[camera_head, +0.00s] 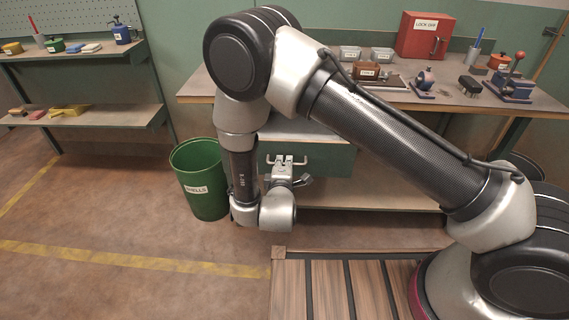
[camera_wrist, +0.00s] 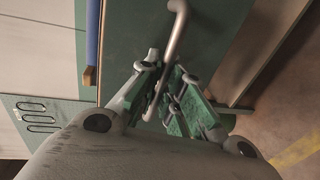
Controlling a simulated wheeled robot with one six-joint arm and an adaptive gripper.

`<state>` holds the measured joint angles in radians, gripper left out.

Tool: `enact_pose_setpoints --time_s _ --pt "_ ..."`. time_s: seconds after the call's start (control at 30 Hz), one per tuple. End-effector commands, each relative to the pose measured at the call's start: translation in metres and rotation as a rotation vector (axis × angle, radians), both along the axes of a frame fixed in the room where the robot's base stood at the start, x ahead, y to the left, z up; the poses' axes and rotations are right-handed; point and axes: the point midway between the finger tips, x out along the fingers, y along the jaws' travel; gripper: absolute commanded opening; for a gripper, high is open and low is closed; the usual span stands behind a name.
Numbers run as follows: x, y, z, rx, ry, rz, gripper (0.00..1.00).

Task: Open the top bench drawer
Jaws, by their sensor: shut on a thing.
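The bench drawer (camera_head: 332,162) has a green front and sits under the wooden bench top, in the middle of the head view. A pale surface shows above its front; I cannot tell how far the drawer stands out. Its metal bar handle (camera_head: 270,160) is partly hidden by my gripper (camera_head: 284,163). In the wrist view, my gripper (camera_wrist: 172,92) has its green-padded fingers closed around the handle (camera_wrist: 177,28). The green drawer front (camera_wrist: 140,32) lies just behind the handle.
A green bin (camera_head: 202,185) stands on the floor left of the drawer. The bench (camera_head: 450,100) carries a red box (camera_head: 424,35), small trays and tools. A lower shelf (camera_head: 370,194) lies under the drawer. The floor in front is clear at the left.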

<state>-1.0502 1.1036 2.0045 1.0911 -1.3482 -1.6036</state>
Motion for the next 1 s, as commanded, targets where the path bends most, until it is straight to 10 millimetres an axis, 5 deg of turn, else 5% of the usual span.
enact_pose_setpoints --time_s 0.27,0.57,0.8,0.93,1.0 --pt "-0.004 0.001 0.0 0.0 0.001 0.001 0.0" --pt "-0.047 0.002 -0.001 0.0 0.003 0.002 0.0" --pt "-0.047 0.002 -0.001 -0.001 0.002 0.0 0.0" --pt "-0.047 0.002 -0.001 0.0 0.002 0.0 0.28" --pt "-0.047 0.002 0.0 0.0 0.001 0.0 0.31"
